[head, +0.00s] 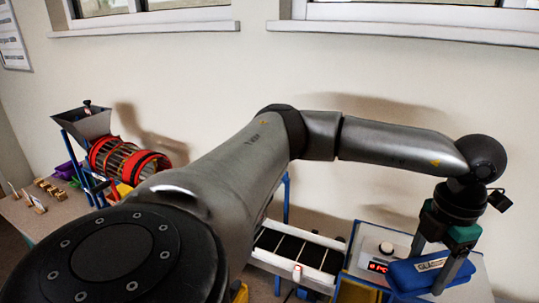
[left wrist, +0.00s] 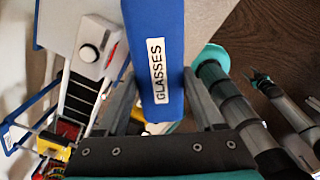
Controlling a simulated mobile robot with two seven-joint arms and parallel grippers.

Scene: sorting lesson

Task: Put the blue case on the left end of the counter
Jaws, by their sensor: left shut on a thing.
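The blue case (head: 405,277) has a white label reading GLASSES. My left gripper (head: 434,262) is shut on it at the right of the head view, above or beside a white device with a red display (head: 378,267). In the left wrist view the blue case (left wrist: 157,35) lies between the two fingers (left wrist: 160,100). The left end of the counter (head: 38,222) shows at the far left of the head view. What I take to be my right gripper (left wrist: 262,80) is small and dark at the right of the left wrist view.
A red-ringed drum with a metal hopper (head: 125,160) stands toward the counter's left. Small wooden blocks (head: 50,188) and purple pieces (head: 68,170) lie left of it. A dark conveyor (head: 295,250) runs between drum and device. My left arm hides the counter's middle.

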